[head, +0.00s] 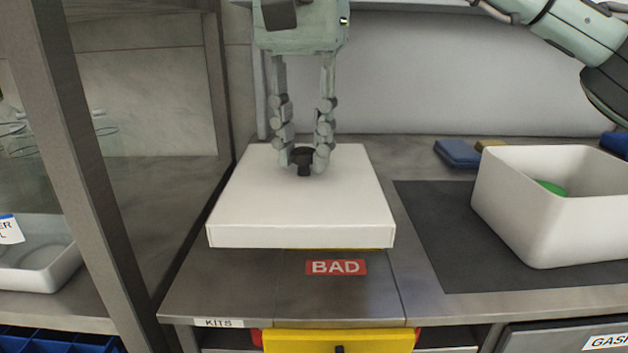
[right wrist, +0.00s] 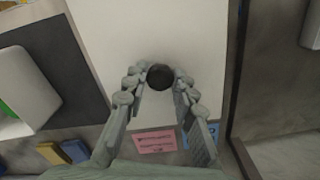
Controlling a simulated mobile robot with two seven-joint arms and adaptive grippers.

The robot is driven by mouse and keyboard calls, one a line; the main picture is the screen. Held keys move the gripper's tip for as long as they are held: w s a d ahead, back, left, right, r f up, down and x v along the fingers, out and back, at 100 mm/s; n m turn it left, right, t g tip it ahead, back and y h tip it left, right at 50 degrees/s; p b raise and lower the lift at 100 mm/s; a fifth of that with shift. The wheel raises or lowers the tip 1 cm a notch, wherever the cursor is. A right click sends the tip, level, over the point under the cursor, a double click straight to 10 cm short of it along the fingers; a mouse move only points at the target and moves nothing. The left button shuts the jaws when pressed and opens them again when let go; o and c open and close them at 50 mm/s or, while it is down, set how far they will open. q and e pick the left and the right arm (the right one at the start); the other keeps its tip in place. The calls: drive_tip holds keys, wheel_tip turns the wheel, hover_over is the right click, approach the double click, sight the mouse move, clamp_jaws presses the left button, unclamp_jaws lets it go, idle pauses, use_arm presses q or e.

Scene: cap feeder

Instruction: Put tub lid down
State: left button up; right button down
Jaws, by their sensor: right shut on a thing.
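The tub lid (head: 300,215) is a flat white slab with a black knob (head: 303,168) on top. It is level over the metal counter, behind the red BAD label (head: 336,267). My right gripper (head: 304,160) points down and is shut on the knob. In the right wrist view the knob (right wrist: 160,76) sits between the fingertips, with the white lid (right wrist: 110,30) beneath. I cannot tell whether the lid touches the counter. The open white tub (head: 540,222) stands to the right with a green thing (head: 551,187) inside. My left gripper is not in view.
A dark mat (head: 430,240) lies under the tub. Blue (head: 458,153) and yellow (head: 489,145) pieces lie behind it. A metal post (head: 85,180) and a shelf with a white tray (head: 45,275) stand left. A yellow drawer front (head: 338,341) is below the counter.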

sight(315, 178)
drive_tip(key=w, duration=0.1)
drive_tip(key=w+d+f, duration=0.1)
drive_tip(key=shift+w+f, duration=0.3)
drive_tip(key=shift+w+d+f, duration=0.15)
drive_tip(key=shift+w+f, duration=0.2)
drive_tip(key=shift+f, duration=0.05)
wheel_tip(315, 178, down, 3)
drive_tip(key=shift+f, duration=0.75)
drive_tip(key=c, duration=1.2)
unclamp_jaws()
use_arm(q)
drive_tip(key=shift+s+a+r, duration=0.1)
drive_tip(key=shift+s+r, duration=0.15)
